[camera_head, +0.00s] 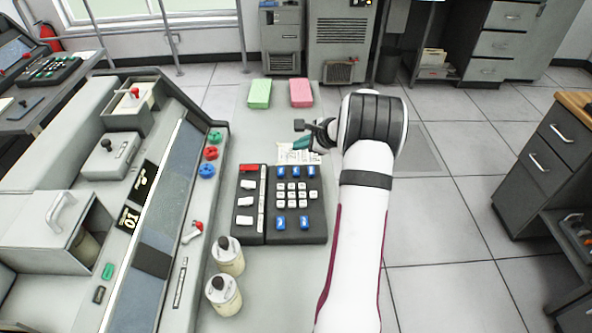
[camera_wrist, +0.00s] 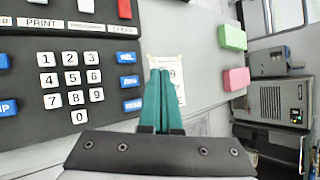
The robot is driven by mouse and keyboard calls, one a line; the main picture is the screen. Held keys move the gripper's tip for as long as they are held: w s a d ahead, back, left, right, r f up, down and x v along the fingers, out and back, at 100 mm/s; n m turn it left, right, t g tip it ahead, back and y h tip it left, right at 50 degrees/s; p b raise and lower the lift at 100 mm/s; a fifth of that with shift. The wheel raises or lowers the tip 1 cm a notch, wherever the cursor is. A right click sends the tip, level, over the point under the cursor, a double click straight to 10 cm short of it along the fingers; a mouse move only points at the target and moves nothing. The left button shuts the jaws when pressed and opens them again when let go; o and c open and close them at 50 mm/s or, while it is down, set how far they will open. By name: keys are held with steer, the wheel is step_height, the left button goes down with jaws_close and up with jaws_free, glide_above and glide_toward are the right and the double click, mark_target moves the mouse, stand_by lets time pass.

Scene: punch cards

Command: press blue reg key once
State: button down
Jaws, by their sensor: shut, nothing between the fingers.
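The dark keypad (camera_head: 257,237) lies on the grey desk, with white number keys and several blue keys. Three blue keys stand in its far row: a left one (camera_head: 281,171), a middle one (camera_head: 296,171) and a right one (camera_head: 310,171). In the wrist view these are the upper (camera_wrist: 126,57), middle (camera_wrist: 130,81) and lower (camera_wrist: 132,105) blue keys; their small labels are too blurred to tell which is REG. My gripper (camera_head: 299,144), with teal fingers, is shut and empty. In the wrist view its fingertips (camera_wrist: 160,72) appear over the printed paper, beside the blue keys.
The printed paper (camera_head: 289,155) lies beyond the keypad. Green (camera_head: 259,93) and pink (camera_head: 301,92) blocks lie farther back. A console with coloured knobs (camera_head: 207,171) rises at left. Two cream canisters (camera_head: 224,297) stand front left. The desk between keypad and blocks is mostly clear.

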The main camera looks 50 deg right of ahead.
mark_target(293, 167)
step_height(293, 167, down, 6)
steer(key=shift+f, duration=0.25)
stand_by(2.0)
steer(key=shift+f, duration=0.4)
steer(key=shift+f, duration=0.45)
stand_by(0.4)
steer(key=shift+r, duration=0.9)
steer(key=shift+r, duration=2.5)
